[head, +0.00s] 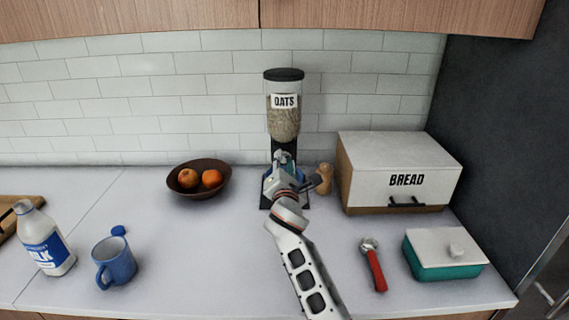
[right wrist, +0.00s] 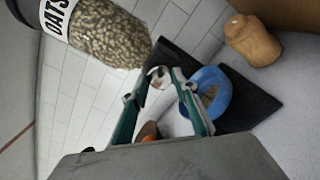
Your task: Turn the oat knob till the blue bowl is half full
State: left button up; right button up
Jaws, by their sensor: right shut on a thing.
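The oat dispenser (head: 284,122) stands upright against the tiled wall, with a clear hopper of oats and a black lid. Its hopper (right wrist: 108,35) also shows in the right wrist view. My right gripper (head: 283,158) is at the front of the dispenser, below the hopper. In the right wrist view its fingers (right wrist: 160,80) are closed around the pale knob (right wrist: 157,74). The blue bowl (right wrist: 217,83) sits on the dispenser's dark base, with some oats in its bottom; a finger hides part of it. In the head view my arm mostly covers the bowl. My left gripper is out of view.
A wooden shaker (head: 325,177) and the bread box (head: 398,165) stand close on the right. A fruit bowl (head: 199,190) is left. Milk (head: 45,240), a blue mug (head: 115,262), a red-handled tool (head: 373,266) and a teal dish (head: 444,256) are nearer the front.

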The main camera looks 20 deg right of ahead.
aim_at(284, 126)
dwell(0.3)
jog(key=o, duration=1.1)
jog(key=shift+w, duration=0.1)
notch_tip(284, 126, up, 10)
jog(key=shift+r, duration=0.1)
